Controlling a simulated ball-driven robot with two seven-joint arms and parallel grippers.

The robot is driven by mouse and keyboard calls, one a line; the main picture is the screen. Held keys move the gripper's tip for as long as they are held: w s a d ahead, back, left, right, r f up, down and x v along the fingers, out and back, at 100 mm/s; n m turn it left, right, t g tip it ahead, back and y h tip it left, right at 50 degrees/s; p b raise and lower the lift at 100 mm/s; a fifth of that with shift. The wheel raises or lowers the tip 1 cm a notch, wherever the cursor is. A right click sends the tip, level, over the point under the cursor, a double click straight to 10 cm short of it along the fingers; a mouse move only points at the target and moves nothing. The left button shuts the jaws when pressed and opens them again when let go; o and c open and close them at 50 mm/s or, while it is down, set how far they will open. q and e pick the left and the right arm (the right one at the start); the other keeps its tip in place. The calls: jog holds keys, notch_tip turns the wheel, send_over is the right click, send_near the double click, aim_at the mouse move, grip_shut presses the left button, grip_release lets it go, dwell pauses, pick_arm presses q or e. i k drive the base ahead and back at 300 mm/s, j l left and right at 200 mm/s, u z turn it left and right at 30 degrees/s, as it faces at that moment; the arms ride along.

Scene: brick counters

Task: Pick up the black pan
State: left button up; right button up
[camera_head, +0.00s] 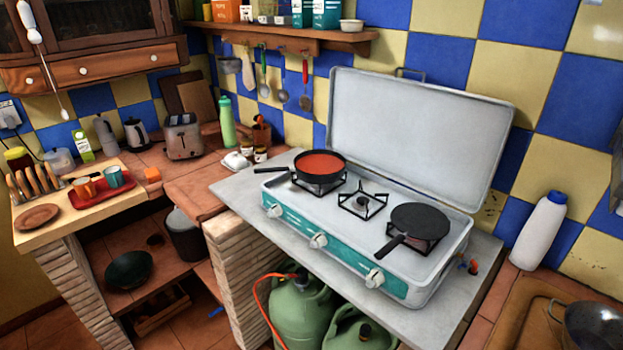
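Two black pans sit on the camping stove (330,215). One flat, empty black pan (420,220) rests on the right burner, with its handle pointing toward the front left. The other black pan (320,150) sits on the left burner, holds red sauce (320,164), and its handle points left. The middle burner (362,202) is bare. Neither of my grippers shows in the head view.
The stove's raised lid (415,130) stands behind the pans. A white bottle (540,232) and a metal pot (592,325) are at the right. Green gas bottles (300,310) stand below. The grey slab (240,187) left of the stove has free room.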

aim_at(317, 166)
jog(key=i+j, duration=0.2)
jog(key=i+j+z, duration=0.15)
jog(key=j, duration=0.25)
jog(key=i+j, duration=0.15)
jog(key=j, duration=0.2)
jog(key=i+j+z, duration=0.1)
jog(key=j, duration=0.2)
jog(key=i+j, duration=0.2)
jog(key=j, duration=0.15)
jog(key=i+j+z, duration=0.15)
jog(key=j, duration=0.2)
